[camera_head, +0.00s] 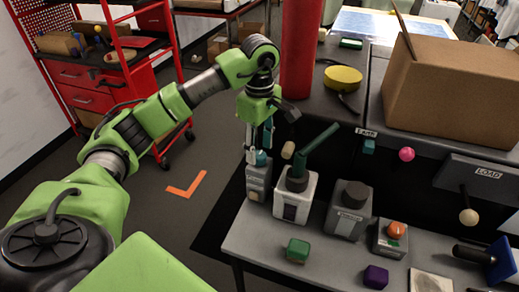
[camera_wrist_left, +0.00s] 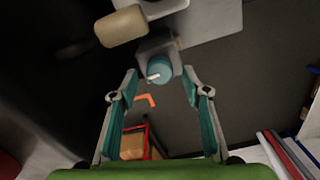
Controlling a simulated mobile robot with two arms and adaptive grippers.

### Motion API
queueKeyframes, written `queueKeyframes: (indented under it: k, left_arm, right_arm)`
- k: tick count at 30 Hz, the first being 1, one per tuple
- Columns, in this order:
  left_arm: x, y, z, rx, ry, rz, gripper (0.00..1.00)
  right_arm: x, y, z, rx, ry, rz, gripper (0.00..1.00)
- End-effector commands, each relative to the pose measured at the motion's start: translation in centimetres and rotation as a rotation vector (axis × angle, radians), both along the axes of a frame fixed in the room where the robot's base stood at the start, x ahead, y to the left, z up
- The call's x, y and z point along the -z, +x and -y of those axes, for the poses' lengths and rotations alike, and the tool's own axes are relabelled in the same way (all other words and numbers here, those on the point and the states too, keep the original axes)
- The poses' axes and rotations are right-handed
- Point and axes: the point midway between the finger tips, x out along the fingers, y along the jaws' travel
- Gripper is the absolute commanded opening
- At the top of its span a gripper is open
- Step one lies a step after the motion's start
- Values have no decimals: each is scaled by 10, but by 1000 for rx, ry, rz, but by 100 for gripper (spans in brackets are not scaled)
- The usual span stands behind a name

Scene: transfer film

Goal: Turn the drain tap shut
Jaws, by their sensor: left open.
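My left gripper (camera_head: 258,143) points down, open and empty, above a small teal round knob (camera_head: 261,158) on a narrow grey block (camera_head: 258,182). In the left wrist view the knob (camera_wrist_left: 160,70) has a white pointer bar and lies just beyond and between the open fingertips (camera_wrist_left: 160,84). The fingers appear apart from it. I take this knob for the drain tap, though I can read no label naming it. My right gripper is not in view.
Right of the knob stands a white box (camera_head: 292,208) with a green lever (camera_head: 318,146) and a tan grip (camera_wrist_left: 122,26) close by. A grey box (camera_head: 349,222), a green block (camera_head: 298,250) and a purple block (camera_head: 376,276) share the bench. A red cylinder (camera_head: 299,50) rises behind.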

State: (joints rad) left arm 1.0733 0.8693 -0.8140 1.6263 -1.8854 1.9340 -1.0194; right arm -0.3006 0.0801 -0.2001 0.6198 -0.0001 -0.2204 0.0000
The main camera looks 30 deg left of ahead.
Motion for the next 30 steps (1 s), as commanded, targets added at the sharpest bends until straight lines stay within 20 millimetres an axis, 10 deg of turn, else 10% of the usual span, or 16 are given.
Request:
queueKeyframes:
  k: [14,19,30]
  left_arm:
    - [17,0,0,0,0,0,43]
    - [17,0,0,0,0,0,5]
    - [17,0,0,-36,0,0,5]
  right_arm:
    - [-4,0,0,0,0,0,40]
    - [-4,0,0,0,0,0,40]
    - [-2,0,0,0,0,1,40]
